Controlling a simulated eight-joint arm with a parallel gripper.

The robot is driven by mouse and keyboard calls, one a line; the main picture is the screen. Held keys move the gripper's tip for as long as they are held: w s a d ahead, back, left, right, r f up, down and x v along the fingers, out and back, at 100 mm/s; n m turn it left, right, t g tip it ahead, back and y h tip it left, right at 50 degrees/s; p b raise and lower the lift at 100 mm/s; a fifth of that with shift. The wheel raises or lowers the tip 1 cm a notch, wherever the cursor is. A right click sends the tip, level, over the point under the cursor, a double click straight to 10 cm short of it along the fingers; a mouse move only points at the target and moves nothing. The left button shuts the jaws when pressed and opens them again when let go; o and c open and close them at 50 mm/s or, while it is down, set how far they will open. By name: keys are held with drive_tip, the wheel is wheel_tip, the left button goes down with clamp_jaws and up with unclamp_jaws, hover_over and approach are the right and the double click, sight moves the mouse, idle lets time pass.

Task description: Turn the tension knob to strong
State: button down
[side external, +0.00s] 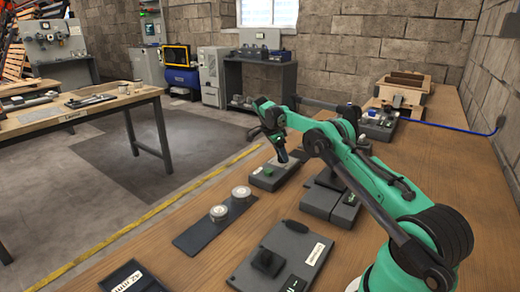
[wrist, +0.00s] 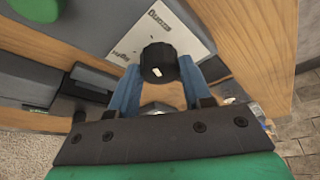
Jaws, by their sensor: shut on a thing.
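The tension knob is a black round knob (wrist: 158,60) with a small white mark on the edge nearest my gripper. It stands on a panel with a white label plate (wrist: 170,25). In the side view my gripper (side external: 281,156) reaches down onto a grey box (side external: 266,182) on the wooden bench. There the knob is hidden by the fingers.
A wooden crate (side external: 401,92) stands at the back.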

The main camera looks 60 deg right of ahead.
drive_tip(key=shift+c, duration=1.8)
unclamp_jaws()
drive_tip(key=shift+v, duration=2.8)
